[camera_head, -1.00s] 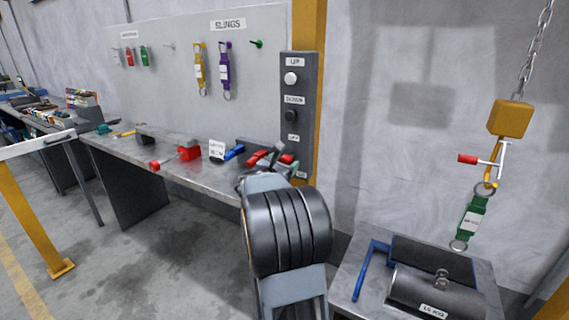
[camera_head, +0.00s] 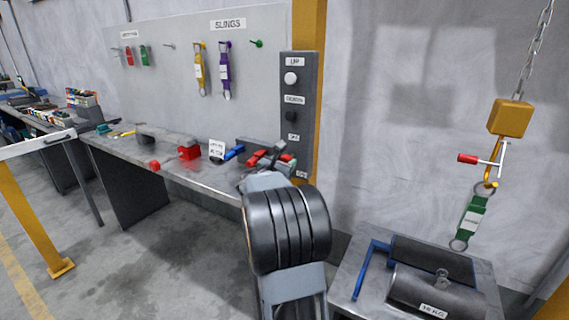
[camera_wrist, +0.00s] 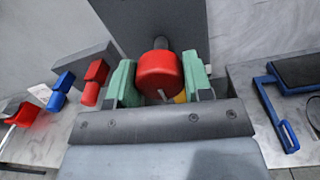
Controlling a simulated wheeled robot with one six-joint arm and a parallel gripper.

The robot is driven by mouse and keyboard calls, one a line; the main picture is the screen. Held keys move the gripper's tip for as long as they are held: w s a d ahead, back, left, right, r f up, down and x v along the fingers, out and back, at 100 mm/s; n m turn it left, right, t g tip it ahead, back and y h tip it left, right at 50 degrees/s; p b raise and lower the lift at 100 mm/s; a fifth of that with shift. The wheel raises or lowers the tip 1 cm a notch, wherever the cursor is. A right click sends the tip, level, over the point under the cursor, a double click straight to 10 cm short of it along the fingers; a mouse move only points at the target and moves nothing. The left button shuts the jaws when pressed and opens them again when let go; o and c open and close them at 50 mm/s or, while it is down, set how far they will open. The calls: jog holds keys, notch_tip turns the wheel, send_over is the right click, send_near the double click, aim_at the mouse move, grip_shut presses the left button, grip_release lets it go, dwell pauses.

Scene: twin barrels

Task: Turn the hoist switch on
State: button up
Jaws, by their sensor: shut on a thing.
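The grey control box (camera_head: 299,100) on the yellow post carries a white UP button (camera_head: 291,78), a dark DOWN button (camera_head: 291,116) and, lower down, a red round switch knob (camera_wrist: 158,72). The knob sits between the green fingertips of my gripper (camera_wrist: 160,82), which is shut on it. A pale line shows on the knob's near face, and a bit of yellow shows below right of it. In the head view my gripper (camera_head: 280,160) is at the box's lower part and hides most of the knob. The lower labels are partly unreadable.
The workbench (camera_head: 215,181) at left holds red and blue items. Slings hang on the panel (camera_head: 180,90) above it. At right, the hook block (camera_head: 510,118) hangs on a chain with a green sling (camera_head: 474,222), above a small table with a dark cylinder (camera_head: 435,290).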

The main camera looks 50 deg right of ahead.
jog(key=shift+f+b, duration=0.15)
jog(key=shift+b, duration=0.25)
jog(key=shift+f+m+b, duration=0.2)
jog(key=shift+m+b, duration=0.5)
jog(key=shift+b, duration=0.35)
jog(key=m+b, duration=0.1)
jog(key=b, duration=0.2)
jog(key=shift+f+m, duration=0.1)
jog(key=shift+m, duration=0.2)
jog(key=m+b, duration=0.5)
jog(key=b, duration=0.3)
jog(key=shift+m, duration=0.3)
jog(key=m+b, duration=0.5)
jog(key=b, duration=0.1)
jog(key=shift+b, duration=0.4)
jog(key=shift+r+m+g+b, duration=0.15)
jog(key=shift+m+b, duration=0.75)
jog(key=shift+m, duration=0.3)
jog(key=shift+r+m+g+b, duration=0.15)
jog(key=shift+m+b, duration=0.75)
jog(key=shift+m, duration=0.3)
jog(key=shift+r, duration=0.1)
jog(key=o, duration=0.9)
